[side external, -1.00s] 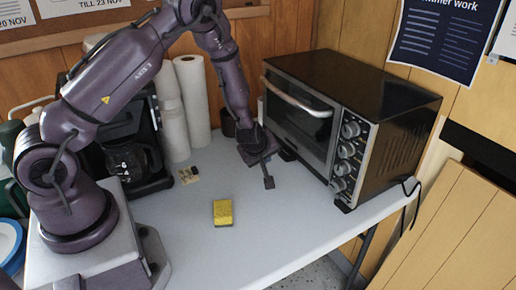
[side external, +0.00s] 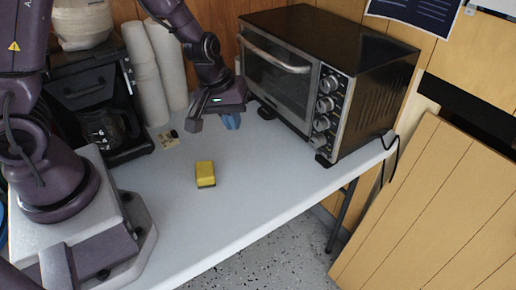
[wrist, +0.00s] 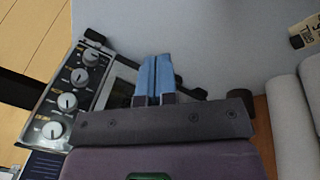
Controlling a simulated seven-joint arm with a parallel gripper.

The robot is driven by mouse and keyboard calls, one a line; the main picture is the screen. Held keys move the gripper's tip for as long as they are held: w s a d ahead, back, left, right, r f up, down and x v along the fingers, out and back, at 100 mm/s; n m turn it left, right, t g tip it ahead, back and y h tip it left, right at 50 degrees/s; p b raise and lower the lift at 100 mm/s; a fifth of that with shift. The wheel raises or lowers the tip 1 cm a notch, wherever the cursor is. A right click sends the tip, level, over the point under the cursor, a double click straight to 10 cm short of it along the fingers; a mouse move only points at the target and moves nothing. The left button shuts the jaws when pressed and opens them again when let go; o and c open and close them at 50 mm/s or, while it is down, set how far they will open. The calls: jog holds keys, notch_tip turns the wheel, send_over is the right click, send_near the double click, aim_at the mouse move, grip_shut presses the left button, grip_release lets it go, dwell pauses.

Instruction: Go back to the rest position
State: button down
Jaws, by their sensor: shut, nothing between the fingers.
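My gripper (side external: 231,121) is in the air above the white table (side external: 258,192), just left of the toaster oven (side external: 300,78) in the side external view. Its blue fingers are shut with nothing between them. In the wrist view the shut fingers (wrist: 155,76) point over bare table, with the oven's knobs (wrist: 72,76) to their left. A yellow sponge (side external: 205,173) lies on the table below and left of my gripper, apart from it.
A black coffee maker (side external: 92,95) and white paper rolls (side external: 146,72) stand at the back left. A small card with dark bits (side external: 168,138) lies near them. A wooden panel (side external: 430,215) leans at the right.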

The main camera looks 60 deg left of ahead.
jog(key=s+r+m+t, duration=0.1)
jog(key=s+r+m, duration=0.3)
jog(key=s+r, duration=0.3)
jog(key=s+d+r+m+t, duration=0.1)
jog(key=s+r+m, duration=0.3)
jog(key=r, duration=0.9)
jog(key=shift+s+d+r+m+t+y, duration=0.3)
jog(key=shift+s+m, duration=0.1)
jog(key=shift+s, duration=1.4)
